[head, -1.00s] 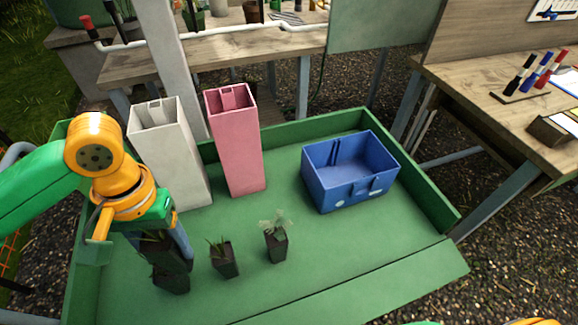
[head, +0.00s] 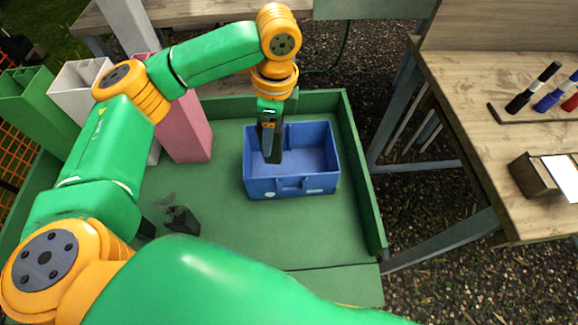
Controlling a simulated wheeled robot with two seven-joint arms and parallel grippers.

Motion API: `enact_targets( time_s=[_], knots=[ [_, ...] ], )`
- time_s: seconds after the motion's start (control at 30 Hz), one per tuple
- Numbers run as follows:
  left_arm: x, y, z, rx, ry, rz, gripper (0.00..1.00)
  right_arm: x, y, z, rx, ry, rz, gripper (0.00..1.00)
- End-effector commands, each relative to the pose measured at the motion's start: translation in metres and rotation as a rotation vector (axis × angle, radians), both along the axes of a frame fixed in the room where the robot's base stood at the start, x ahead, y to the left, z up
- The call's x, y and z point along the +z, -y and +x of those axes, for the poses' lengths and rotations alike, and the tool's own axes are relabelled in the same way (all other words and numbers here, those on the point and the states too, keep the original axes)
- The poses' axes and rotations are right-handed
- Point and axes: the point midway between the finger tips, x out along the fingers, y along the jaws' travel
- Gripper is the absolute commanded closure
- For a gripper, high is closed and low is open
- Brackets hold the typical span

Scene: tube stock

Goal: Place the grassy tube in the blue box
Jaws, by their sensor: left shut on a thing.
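The blue box (head: 291,187) stands on the green tray-like table, open side up. My left gripper (head: 269,130) points down over the left part of the box, shut on a dark tube (head: 272,154). The tube's lower end is at or inside the box opening, near the back left. I cannot tell if it touches the floor of the box. The grass on the held tube is hidden by the gripper. My right gripper is not in view.
Another dark plant tube (head: 183,221) stands on the green table (head: 225,235), partly beside my left arm. Pink (head: 187,130), white (head: 72,92) and green (head: 25,100) tall bins stand at left. A wooden bench (head: 470,110) with markers is at right.

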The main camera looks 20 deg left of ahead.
Motion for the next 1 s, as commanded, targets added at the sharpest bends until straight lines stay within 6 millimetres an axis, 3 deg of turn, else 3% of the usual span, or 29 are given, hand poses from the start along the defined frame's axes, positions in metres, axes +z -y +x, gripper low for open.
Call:
enact_targets(
  time_s=[0.17,0.3,0.5,0.6,1.0],
  knots=[
    [-0.019,-0.013,0.021,-0.499,-0.005,-0.001,1.00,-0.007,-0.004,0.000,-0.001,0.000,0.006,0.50],
    [-0.049,-0.027,0.037,-0.934,-0.007,-0.004,1.00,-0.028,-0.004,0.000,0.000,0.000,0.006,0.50],
    [-0.079,-0.042,0.051,-1.330,-0.007,-0.003,1.00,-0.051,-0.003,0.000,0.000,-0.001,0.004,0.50],
    [-0.089,-0.045,0.052,-1.402,-0.010,-0.004,1.00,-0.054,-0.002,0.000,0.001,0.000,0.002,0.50],
    [-0.174,-0.045,0.052,-1.419,-0.010,-0.006,1.00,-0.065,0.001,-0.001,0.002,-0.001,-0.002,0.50]
  ],
)
